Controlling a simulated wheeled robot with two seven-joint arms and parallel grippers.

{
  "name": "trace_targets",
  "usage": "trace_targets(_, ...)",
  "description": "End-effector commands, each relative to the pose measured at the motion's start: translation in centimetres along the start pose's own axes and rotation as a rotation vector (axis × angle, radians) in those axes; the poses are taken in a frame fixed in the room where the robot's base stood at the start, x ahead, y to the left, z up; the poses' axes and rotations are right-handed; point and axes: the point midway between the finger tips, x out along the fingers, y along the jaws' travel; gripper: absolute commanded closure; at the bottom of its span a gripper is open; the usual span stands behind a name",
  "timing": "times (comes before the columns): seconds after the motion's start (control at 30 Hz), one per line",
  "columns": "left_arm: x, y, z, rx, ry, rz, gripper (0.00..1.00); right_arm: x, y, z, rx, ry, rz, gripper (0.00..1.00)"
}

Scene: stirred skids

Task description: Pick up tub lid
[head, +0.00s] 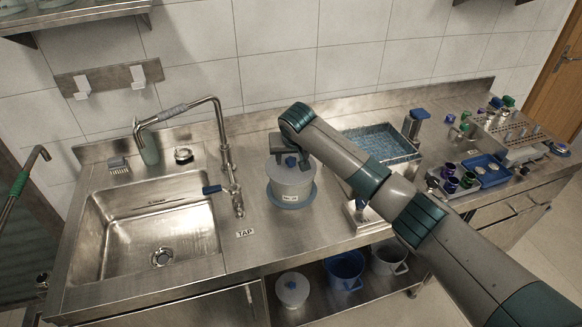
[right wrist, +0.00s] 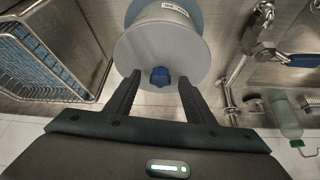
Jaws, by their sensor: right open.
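The tub lid (head: 291,170) is a pale grey disc with a blue knob, lying on a grey tub (head: 291,186) that stands on a blue round base on the steel counter. In the right wrist view the lid (right wrist: 139,70) fills the top middle, with its blue knob (right wrist: 160,77) between the two fingertips in the picture. My right gripper (head: 284,157) is open and empty, close above the lid; it also shows in the right wrist view (right wrist: 160,82). I cannot tell whether the fingers touch the knob. My left gripper is not in view.
A sink (head: 158,232) and tall tap (head: 226,160) are left of the tub. A wire basket (head: 385,147) with blue lining stands to the right, with trays and small vials (head: 468,178) beyond. Buckets (head: 344,270) sit on the shelf below. Counter in front of the tub is partly clear.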

Motion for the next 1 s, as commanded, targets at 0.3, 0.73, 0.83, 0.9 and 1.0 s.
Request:
trace_targets(0.3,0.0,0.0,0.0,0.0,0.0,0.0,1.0,0.0,0.0,0.0,0.0,0.0,0.0,0.87)
trace_targets(0.73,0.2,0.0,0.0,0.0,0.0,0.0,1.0,-0.2,0.0,-0.2,0.0,0.001,0.0,1.0)
trace_targets(0.83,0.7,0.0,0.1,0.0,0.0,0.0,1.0,-0.7,-0.1,-0.4,0.0,0.002,-0.001,1.0)
trace_targets(0.9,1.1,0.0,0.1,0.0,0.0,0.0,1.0,-1.2,-0.1,-0.8,0.0,0.002,-0.002,1.0)
trace_targets(1.0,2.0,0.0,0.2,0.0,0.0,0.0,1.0,-2.4,-0.1,-1.5,-0.001,0.004,-0.002,1.0)
